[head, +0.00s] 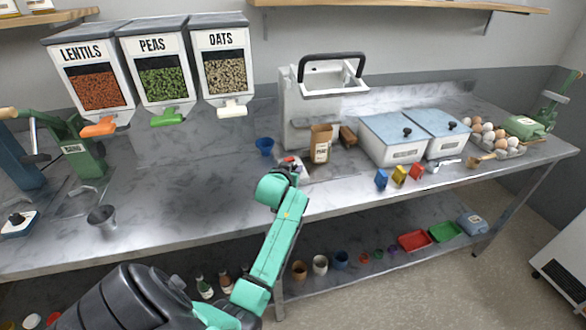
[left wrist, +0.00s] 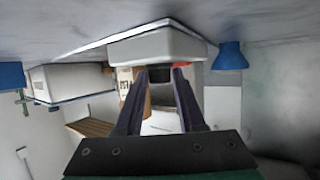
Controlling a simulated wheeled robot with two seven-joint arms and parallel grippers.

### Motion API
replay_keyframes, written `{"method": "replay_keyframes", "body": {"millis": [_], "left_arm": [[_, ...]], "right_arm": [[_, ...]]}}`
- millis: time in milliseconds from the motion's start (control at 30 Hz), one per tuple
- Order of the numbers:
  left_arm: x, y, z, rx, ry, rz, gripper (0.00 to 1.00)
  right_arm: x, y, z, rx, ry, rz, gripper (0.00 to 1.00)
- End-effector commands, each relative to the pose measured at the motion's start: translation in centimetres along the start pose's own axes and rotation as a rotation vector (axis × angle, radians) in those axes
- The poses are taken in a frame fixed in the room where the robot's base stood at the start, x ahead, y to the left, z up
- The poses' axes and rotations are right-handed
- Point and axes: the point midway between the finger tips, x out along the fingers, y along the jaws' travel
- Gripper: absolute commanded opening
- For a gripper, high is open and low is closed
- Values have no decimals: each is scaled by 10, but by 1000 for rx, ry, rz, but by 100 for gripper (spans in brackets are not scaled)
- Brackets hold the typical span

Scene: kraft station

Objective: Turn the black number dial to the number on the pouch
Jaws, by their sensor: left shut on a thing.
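My left gripper (head: 291,166) reaches over the steel bench to a small white unit, largely hidden behind it in the head view. In the left wrist view, which looks upside down, the white unit (left wrist: 155,45) carries the black dial (left wrist: 160,75). The tips of my left gripper (left wrist: 161,76) are shut on the dial, one on each side. The dial's numbers cannot be read. The brown kraft pouch (head: 320,146) stands upright behind and right of the gripper; its label is too small to read. My right gripper is not in view.
A white machine with a black handle (head: 331,58) stands behind the pouch. A blue cup (head: 265,145) is left of the gripper. Blue, yellow and red blocks (head: 399,175) lie to the right, before two lidded bins (head: 395,150).

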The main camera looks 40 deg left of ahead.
Motion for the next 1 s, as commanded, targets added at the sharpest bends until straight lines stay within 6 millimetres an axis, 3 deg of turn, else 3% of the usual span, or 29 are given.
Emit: {"method": "replay_keyframes", "body": {"millis": [400, 533, 667, 1000], "left_arm": [[-1, -5, -4, 82, -4, 171, 0], [1, -7, -1, 125, -2, 265, 0], [4, -8, 5, 168, -1, 362, 0], [7, -10, 8, 245, 1, 561, 0]], "right_arm": [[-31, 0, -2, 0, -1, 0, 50], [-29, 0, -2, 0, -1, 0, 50], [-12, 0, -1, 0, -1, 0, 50], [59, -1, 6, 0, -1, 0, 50]]}}
